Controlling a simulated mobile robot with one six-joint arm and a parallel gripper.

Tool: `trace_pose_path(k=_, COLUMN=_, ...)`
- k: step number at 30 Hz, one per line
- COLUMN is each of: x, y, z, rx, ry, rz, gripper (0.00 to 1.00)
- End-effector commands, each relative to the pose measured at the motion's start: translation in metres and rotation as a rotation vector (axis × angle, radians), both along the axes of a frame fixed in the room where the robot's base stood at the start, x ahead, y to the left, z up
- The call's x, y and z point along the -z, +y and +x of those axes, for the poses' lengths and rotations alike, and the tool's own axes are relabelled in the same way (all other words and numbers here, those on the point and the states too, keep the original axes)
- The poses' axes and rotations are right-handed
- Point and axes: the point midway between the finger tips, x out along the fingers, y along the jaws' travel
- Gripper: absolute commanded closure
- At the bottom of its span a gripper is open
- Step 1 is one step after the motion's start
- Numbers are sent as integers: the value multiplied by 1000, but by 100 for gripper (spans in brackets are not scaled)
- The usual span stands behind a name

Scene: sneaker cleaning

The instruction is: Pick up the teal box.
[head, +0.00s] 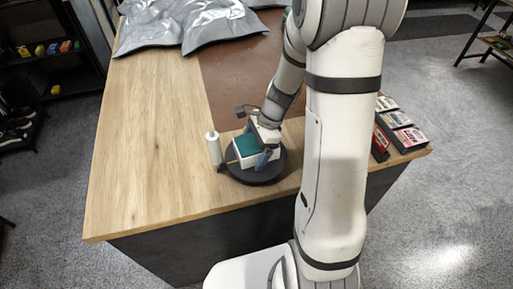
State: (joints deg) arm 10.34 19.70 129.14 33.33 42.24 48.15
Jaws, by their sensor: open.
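The teal box (246,147) has a teal top and white sides. It rests on a round black turntable (272,177) near the table's front edge. My gripper (256,157) is at the box's right side, low and close to it. A bluish finger shows against the box's front right. The wrist and fingers cover part of the box, and I cannot tell whether the fingers touch it. The jaws are open.
A white bottle-like cylinder (213,147) stands just left of the turntable. Black holders with printed cards (403,138) stand at the table's right edge. Silvery sheets (190,22) lie at the back. The wooden table's left side (145,140) is clear.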

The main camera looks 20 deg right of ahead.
Motion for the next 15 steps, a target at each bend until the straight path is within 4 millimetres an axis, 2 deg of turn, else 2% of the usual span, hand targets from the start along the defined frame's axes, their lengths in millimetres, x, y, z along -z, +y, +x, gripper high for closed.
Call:
trace_pose_path(k=2, x=0, y=0, z=0, rx=0, ry=0, rz=0, gripper=10)
trace_pose_path(k=15, x=0, y=0, z=0, rx=-1, ry=0, rz=0, gripper=46)
